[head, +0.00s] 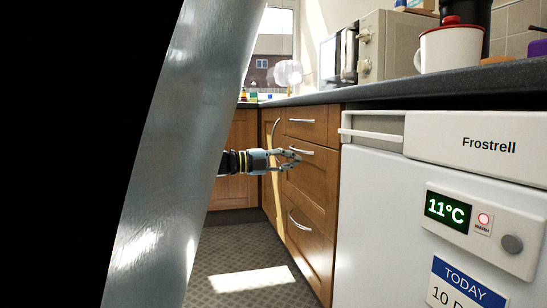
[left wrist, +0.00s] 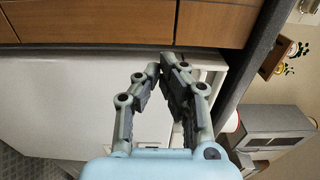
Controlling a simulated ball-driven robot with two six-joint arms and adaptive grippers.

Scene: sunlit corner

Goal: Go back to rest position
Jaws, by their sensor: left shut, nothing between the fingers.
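My left gripper (head: 288,158) reaches in from the left in the head view, in front of the wooden drawer unit (head: 318,185). It looks close to the drawer handles, but I cannot tell whether it touches one. In the left wrist view my left gripper (left wrist: 164,64) has its fingertips together, with nothing between them. Behind the fingers are a pale white surface (left wrist: 60,90) and wooden fronts (left wrist: 90,22). My right gripper is not in view.
A white Frostrell appliance (head: 385,210) with an 11°C display stands at the right. The dark worktop (head: 390,88) above holds a microwave (head: 385,45) and a white, red-lidded pot (head: 450,50). The patterned floor (head: 235,250) before the drawers is clear.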

